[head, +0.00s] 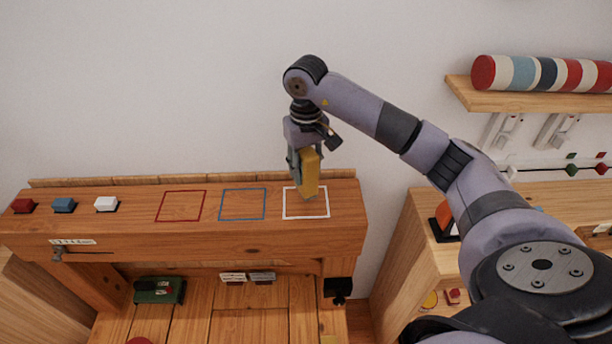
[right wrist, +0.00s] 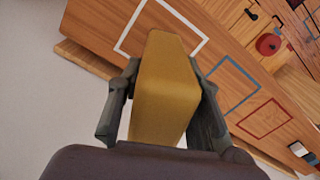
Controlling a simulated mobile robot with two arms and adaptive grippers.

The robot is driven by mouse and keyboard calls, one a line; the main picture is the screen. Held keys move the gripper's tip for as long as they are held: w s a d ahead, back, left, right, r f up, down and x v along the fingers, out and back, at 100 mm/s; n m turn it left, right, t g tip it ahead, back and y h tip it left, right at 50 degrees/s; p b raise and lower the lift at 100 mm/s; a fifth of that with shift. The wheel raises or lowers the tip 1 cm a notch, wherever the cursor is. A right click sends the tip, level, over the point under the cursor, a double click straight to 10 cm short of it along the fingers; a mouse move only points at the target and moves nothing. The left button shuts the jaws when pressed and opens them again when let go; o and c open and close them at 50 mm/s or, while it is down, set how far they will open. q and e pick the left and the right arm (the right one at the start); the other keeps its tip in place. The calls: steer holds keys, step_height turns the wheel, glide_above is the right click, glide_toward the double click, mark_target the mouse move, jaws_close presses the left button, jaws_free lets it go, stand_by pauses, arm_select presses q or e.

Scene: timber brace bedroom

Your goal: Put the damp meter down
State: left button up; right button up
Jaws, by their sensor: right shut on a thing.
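The damp meter is a yellow block (head: 309,173), held upright by my right gripper (head: 303,165) over the white outlined square (head: 290,213) on the timber beam (head: 140,232). In the right wrist view, the yellow block (right wrist: 165,90) sits between the two fingers of the right gripper (right wrist: 163,100), which is shut on it. The block's lower end appears inside or just above the white outline (right wrist: 200,22); I cannot tell whether it touches the wood. My left gripper is not in view.
Red (head: 180,206) and blue (head: 242,204) outlined squares on the beam are empty. Red (head: 23,206), blue (head: 64,205) and white (head: 106,204) blocks stand at its left end. A shelf (head: 540,97) with a striped roll (head: 545,74) is on the wall at right.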

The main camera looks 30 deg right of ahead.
mark_target(306, 180)
step_height(306, 180, down, 3)
steer(key=shift+f+p, duration=0.2)
steer(key=shift+p, duration=0.25)
steer(key=shift+f, duration=0.15)
steer(key=shift+f+b, duration=0.2)
steer(key=shift+b, duration=0.1)
steer(key=o, duration=1.3)
steer(key=shift+c, duration=0.2)
